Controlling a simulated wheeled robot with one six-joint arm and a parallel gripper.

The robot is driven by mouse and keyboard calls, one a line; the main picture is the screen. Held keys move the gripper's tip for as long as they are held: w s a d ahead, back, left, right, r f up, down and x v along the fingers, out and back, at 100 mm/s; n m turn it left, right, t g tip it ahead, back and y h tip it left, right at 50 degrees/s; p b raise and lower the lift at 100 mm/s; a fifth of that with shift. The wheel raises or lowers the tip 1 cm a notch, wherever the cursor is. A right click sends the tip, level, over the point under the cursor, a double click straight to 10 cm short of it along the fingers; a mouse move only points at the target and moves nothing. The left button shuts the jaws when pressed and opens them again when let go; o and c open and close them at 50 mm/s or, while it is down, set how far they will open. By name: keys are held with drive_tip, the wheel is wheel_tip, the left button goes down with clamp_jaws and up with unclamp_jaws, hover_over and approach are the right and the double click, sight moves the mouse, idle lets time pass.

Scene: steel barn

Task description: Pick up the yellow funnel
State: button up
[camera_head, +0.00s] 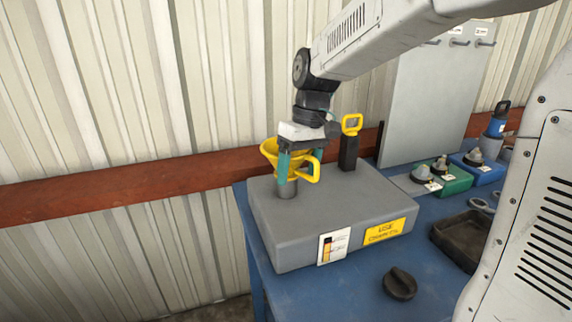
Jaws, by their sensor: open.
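The yellow funnel (268,151) has a wide bowl and a side handle (314,171). It stands upright with its lower end in or on a short grey collar (286,189) on top of a grey box (336,216). My gripper (300,174) points down at the funnel, with one teal finger in front of the bowl and the other to its right, near the handle. The fingers are apart and straddle part of the funnel. I cannot tell whether either finger touches it. My gripper hides part of the bowl.
The blue table (345,290) holds a black knob (399,283), a dark tray (451,240) and green and blue blocks with fittings. A ribbed wall with a rusty beam (120,187) runs behind.

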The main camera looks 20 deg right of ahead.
clamp_jaws()
idle(0.3)
